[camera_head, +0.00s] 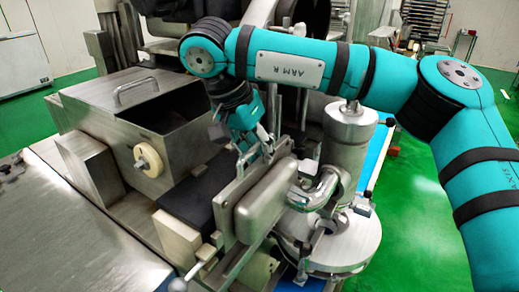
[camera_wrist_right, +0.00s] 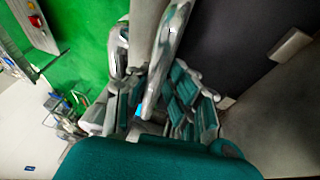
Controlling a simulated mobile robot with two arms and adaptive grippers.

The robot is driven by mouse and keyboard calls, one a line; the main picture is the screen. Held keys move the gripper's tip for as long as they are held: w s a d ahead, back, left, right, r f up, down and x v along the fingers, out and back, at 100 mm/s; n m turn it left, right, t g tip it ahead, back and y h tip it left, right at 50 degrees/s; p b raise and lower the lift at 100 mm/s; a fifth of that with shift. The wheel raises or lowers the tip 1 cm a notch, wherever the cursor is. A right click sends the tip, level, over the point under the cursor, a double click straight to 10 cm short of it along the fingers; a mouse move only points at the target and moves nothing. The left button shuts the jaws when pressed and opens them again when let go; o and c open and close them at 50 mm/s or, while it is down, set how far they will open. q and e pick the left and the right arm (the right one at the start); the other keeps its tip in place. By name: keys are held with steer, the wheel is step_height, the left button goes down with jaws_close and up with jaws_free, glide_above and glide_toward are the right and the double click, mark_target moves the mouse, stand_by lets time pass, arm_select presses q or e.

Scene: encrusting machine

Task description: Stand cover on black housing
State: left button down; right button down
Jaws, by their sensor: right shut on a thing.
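The steel cover (camera_head: 268,201), a plate with a rounded box-shaped bulge, stands roughly upright in the middle of the head view. My right gripper (camera_head: 257,150) is at its upper edge and is shut on it. In the right wrist view, my right gripper's teal-padded fingers (camera_wrist_right: 163,100) are on either side of a grey metal part, blurred at close range. The black housing (camera_head: 190,190) lies just left of the cover. The cover hides part of it, and I cannot tell whether the two touch. My left gripper is not in view.
A steel hopper (camera_head: 150,115) with a handled lid and a cream knob (camera_head: 148,160) stands to the left. A steel cylinder with pipework (camera_head: 348,140) stands close on the right. A steel table (camera_head: 70,235) fills the lower left. Green floor is open at right.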

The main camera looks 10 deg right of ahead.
steer(key=shift+a+r, duration=0.1)
steer(key=shift+r, duration=0.05)
steer(key=shift+r+p, duration=0.2)
steer(key=shift+p, duration=0.15)
steer(key=shift+f, duration=0.25)
stand_by(0.3)
steer(key=shift+f+b, duration=0.5)
steer(key=shift+f, duration=0.25)
steer(key=shift+f+b, duration=0.4)
steer(key=shift+f, duration=0.25)
